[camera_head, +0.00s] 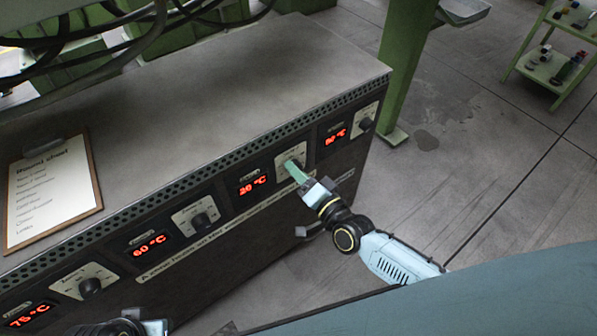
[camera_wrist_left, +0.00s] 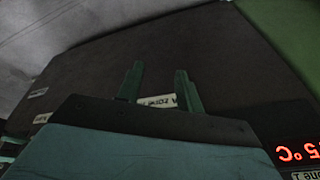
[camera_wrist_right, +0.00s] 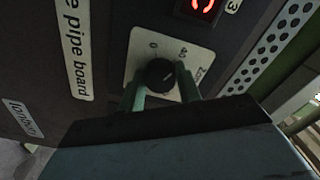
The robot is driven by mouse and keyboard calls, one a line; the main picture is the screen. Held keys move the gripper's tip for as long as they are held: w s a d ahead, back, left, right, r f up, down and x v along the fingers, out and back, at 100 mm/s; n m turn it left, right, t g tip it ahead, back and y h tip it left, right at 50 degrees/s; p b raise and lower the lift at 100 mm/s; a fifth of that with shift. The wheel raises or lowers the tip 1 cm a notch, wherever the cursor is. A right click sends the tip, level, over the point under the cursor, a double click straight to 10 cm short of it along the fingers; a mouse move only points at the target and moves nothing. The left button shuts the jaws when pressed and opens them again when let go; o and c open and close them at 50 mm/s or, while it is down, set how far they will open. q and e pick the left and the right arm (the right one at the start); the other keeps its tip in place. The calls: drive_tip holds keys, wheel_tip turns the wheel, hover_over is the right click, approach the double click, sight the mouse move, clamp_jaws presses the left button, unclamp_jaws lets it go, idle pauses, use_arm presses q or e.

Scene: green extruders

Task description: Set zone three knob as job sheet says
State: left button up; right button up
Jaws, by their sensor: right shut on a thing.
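The zone three knob (camera_wrist_right: 160,76) is a round black dial on a pale plate in the right wrist view. My right gripper (camera_wrist_right: 160,90) has one green finger on each side of it and is shut on it. In the head view, my right gripper (camera_head: 292,170) covers most of this knob. The red display (camera_head: 252,184) left of it seems to read 20 °C. The job sheet (camera_head: 50,190) lies on a clipboard on the cabinet top; its lines are too small to read. My left gripper (camera_wrist_left: 160,92) is open and empty in front of the dark panel.
Other knobs (camera_head: 200,220) (camera_head: 90,286) (camera_head: 366,124) and red displays (camera_head: 150,246) line the same cabinet front. Black cables (camera_head: 120,40) hang over the cabinet's back left. A green post (camera_head: 405,70) and a green shelf cart (camera_head: 545,70) stand on the grey floor beyond.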

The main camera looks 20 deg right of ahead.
drive_tip(key=o, duration=1)
use_arm(q)
drive_tip(key=a+f+p, duration=0.3)
drive_tip(key=f, duration=0.4)
drive_tip(key=shift+s+f+y, duration=0.2)
drive_tip(key=shift+f+y, duration=0.05)
drive_tip(key=shift+y, duration=0.05)
use_arm(e)
drive_tip(key=v, duration=1.3)
drive_tip(key=shift+s, duration=0.25)
use_arm(q)
drive_tip(key=shift+r, duration=0.1)
use_arm(e)
drive_tip(key=shift+r, duration=0.15)
